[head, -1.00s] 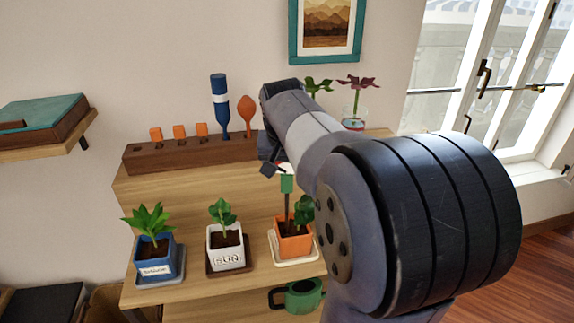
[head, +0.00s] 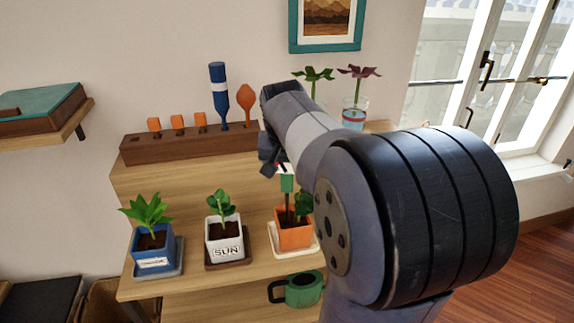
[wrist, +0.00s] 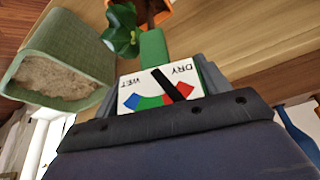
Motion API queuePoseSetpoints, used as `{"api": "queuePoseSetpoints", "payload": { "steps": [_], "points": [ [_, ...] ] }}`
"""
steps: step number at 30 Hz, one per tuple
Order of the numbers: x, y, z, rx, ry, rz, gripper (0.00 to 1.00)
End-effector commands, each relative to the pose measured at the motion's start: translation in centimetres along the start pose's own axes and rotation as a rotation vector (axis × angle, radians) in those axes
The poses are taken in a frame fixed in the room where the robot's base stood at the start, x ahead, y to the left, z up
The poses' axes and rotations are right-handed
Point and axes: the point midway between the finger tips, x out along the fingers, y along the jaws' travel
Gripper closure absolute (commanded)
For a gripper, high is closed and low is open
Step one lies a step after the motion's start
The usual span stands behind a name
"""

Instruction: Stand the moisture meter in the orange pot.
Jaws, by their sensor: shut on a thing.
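The moisture meter (head: 287,184) has a green body, a white dial and a dark stem. In the wrist view its dial (wrist: 160,88) shows WET and DRY marks between the fingers. My gripper (head: 272,163) is shut on the meter from above; its fingers (wrist: 157,87) flank the dial. The meter is about upright in the head view, its stem reaching down to the orange pot (head: 293,238). The stem's tip is hidden, so I cannot tell how deep it sits. The orange pot stands on a pale saucer with a leafy plant; its rim (wrist: 158,10) shows in the wrist view.
A white SUN pot (head: 225,243) and a blue pot (head: 153,254) stand left of the orange one. A wooden tool block (head: 190,146) lies behind. A green mug (head: 300,290) is below. A green container (wrist: 65,60) fills the wrist view's left.

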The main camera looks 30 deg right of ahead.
Motion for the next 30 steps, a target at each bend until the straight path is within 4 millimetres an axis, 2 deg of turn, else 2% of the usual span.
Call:
{"api": "queuePoseSetpoints", "payload": {
  "steps": [9,10,18,23,25,30],
  "points": [
    [0.27,0.0,0.12,0.0,0.0,0.0,0.52],
    [0.27,0.0,0.12,0.0,0.0,0.0,0.27],
    [0.27,0.01,0.12,0.0,0.0,0.0,0.05],
    [0.27,0.0,0.12,0.0,-0.001,0.0,0.04],
    [0.28,0.0,0.14,0.0,-0.001,0.0,0.0],
    [0.27,0.0,0.13,0.0,-0.001,0.0,0.0]
  ]
}}
